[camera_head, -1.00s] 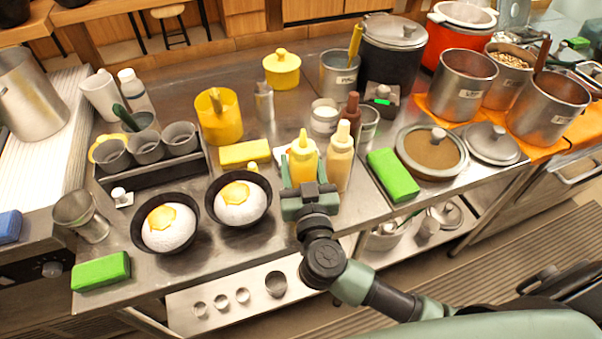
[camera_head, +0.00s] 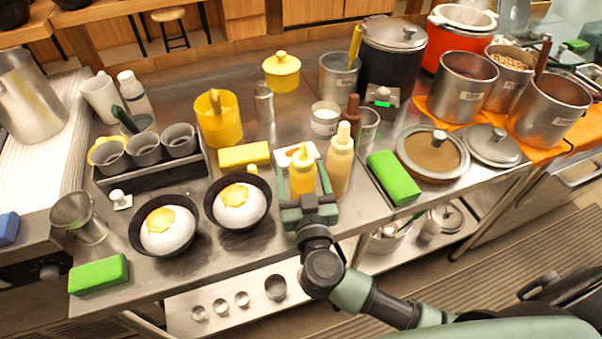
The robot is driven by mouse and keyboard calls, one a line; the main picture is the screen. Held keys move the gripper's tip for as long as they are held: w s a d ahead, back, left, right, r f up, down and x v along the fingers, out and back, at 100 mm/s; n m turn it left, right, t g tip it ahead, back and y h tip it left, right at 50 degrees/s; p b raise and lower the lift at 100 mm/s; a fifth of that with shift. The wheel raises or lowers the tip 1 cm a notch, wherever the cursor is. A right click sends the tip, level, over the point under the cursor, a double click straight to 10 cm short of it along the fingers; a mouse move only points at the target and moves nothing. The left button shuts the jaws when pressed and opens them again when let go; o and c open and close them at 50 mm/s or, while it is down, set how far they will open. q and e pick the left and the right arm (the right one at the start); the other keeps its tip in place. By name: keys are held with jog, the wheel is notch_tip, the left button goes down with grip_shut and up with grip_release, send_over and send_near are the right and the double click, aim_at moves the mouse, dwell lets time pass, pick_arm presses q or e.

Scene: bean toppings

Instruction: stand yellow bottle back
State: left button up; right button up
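The yellow bottle (camera_head: 302,179) is upright at the front of the steel counter, left of a cream-coloured bottle (camera_head: 340,165). My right gripper (camera_head: 305,188) comes in from the front right, with its fingers on either side of the yellow bottle, and appears shut on it. The gripper hides the bottle's base, so I cannot tell whether it touches the counter. My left gripper is not in view.
Two dark bowls with white rice and yellow topping (camera_head: 213,214) (camera_head: 137,246) stand to the left. A small white dish (camera_head: 281,151) lies behind the yellow bottle. A green block (camera_head: 393,177) lies to the right, and a brown bottle (camera_head: 350,113) stands behind.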

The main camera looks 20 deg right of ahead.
jog(key=s, duration=0.4)
jog(key=s+a, duration=0.1)
jog(key=s, duration=0.3)
jog(key=s+a+b, duration=0.1)
jog(key=s, duration=0.3)
jog(key=shift+r, duration=0.2)
jog(key=shift+f, duration=0.1)
